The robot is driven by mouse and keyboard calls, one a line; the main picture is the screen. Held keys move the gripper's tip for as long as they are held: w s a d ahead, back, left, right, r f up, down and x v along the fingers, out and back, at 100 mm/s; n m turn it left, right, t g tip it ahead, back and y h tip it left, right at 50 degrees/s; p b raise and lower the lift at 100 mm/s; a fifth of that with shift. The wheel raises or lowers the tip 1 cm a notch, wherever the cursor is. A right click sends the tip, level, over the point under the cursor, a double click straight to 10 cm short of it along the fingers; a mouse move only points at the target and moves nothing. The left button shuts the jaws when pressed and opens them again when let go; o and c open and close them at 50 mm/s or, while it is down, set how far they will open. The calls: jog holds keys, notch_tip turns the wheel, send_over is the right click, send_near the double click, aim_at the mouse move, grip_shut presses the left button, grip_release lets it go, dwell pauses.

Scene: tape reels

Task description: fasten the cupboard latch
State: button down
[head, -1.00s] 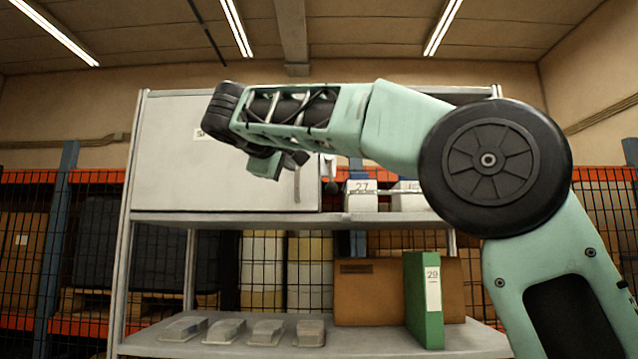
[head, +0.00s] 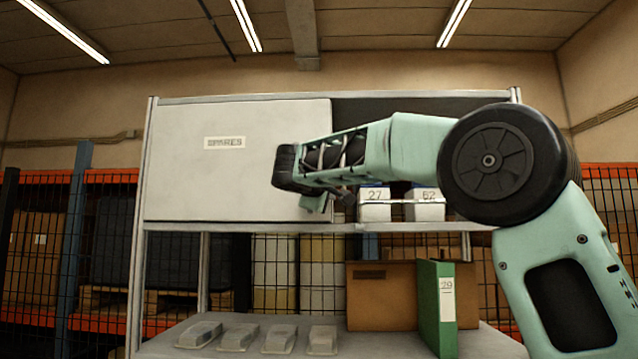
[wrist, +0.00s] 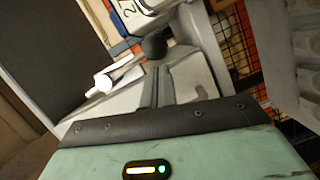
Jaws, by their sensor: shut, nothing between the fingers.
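The cupboard door (head: 235,160) is a pale panel labelled SPARES, at the upper left of the shelf unit in the head view. My gripper (head: 343,197) is at its lower right edge, with its fingers shut and empty. In the wrist view my gripper (wrist: 163,88) points toward a dark round knob (wrist: 154,46); whether they touch I cannot tell. A pale rod with a round end (wrist: 103,84) lies to the left there; I cannot tell if it belongs to the latch. My arm hides the door handle and the latch area in the head view.
Below are a green binder (head: 436,300), a brown carton (head: 382,296) and several grey lidded pieces (head: 280,340). The space above the boxes looks empty and dark.

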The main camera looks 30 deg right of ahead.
jog(key=shift+s+d, duration=0.1)
jog(key=shift+d, duration=0.15)
jog(key=shift+f, duration=0.1)
jog(key=shift+s+d+n+b, duration=0.2)
jog(key=shift+n+b, duration=0.1)
jog(key=shift+b, duration=0.2)
jog(key=s+d+r+n+t+b, duration=0.2)
jog(key=d+n+b, duration=0.2)
jog(key=n, duration=0.4)
jog(key=s+d+r+n+t+h+b, duration=0.1)
jog(key=s+d+r+n+t+b, duration=0.2)
jog(key=n, duration=0.5)
jog(key=shift+d+n+b, duration=0.4)
jog(key=shift+b, duration=0.35)
jog(key=shift+s+r, duration=0.1)
